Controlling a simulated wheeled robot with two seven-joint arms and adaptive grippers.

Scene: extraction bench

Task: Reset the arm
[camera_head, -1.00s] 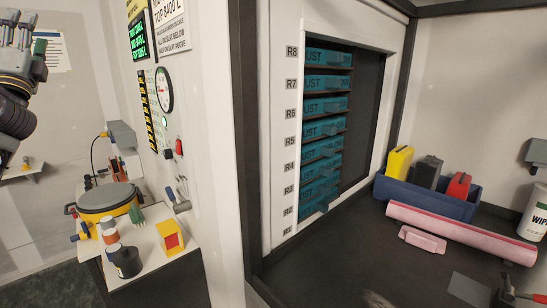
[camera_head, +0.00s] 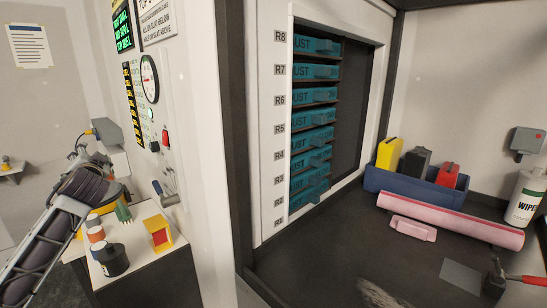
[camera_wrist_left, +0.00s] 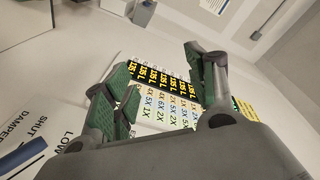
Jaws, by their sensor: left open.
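My left gripper (camera_head: 92,158) is at the left of the head view, in front of the side shelf and partly over the yellow-rimmed round item. Its arm comes in from the lower left. In the left wrist view the gripper (camera_wrist_left: 163,90) shows its two green-padded fingers spread apart, with nothing between them. Behind them is a panel of yellow and black labels (camera_wrist_left: 165,75). My right gripper is not in view.
The side shelf (camera_head: 165,262) holds a black jar (camera_head: 111,260) and a yellow box (camera_head: 158,232). A rack of teal trays (camera_head: 314,95) stands at centre. On the dark bench are a blue bin (camera_head: 410,184), pink roll (camera_head: 450,219), wipes bottle (camera_head: 526,200) and red-handled tool (camera_head: 525,279).

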